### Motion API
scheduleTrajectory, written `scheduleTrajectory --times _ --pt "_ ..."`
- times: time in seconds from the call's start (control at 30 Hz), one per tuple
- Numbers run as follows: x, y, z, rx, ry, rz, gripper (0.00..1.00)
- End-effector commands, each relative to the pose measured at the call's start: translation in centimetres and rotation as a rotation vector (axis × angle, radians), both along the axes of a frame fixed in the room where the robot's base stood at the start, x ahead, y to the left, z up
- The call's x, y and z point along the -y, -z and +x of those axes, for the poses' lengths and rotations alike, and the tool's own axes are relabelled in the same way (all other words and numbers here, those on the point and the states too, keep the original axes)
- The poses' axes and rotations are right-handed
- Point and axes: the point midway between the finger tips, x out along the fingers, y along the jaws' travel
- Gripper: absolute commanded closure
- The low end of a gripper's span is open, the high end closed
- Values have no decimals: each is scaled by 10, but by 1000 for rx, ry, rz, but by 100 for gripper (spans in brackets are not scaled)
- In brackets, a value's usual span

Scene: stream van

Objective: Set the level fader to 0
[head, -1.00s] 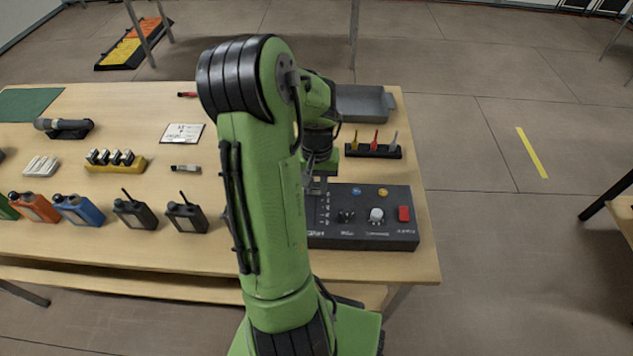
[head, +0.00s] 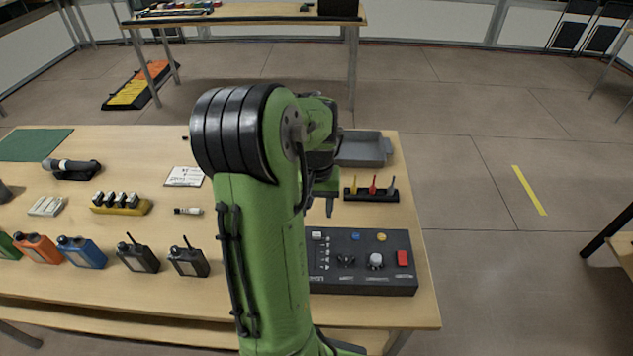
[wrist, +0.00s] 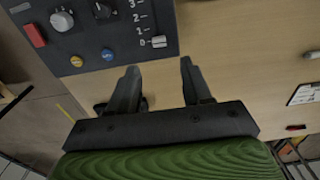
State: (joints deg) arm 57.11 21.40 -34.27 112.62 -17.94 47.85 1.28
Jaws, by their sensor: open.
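The dark control box (head: 360,277) lies at the table's front right; part of it shows in the wrist view (wrist: 85,40). Its level fader has a pale cap (head: 317,235) at the far end of the scale. In the wrist view the fader cap (wrist: 159,41) sits beside the 0 mark, with 1, 2 and 3 further along. My gripper (wrist: 160,68) is open and empty, its two fingers apart, with the cap beyond the gap between the tips. In the head view my gripper (head: 330,207) is beyond the box's far edge, apart from the cap. My arm hides the box's left edge.
The box also has a black knob (head: 346,260), a silver knob (head: 376,261), a blue button (head: 355,236), a yellow button (head: 380,237) and a red switch (head: 402,258). A rack of coloured pens (head: 371,193) and a grey tray (head: 364,149) stand behind. Radios (head: 188,261) stand left.

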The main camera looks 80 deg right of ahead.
Motion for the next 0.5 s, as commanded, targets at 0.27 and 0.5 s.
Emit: scheduleTrajectory --times 0.27,0.5 --pt "0 -67 0 1 1 -3 51" --pt "0 -76 0 -1 1 0 51"
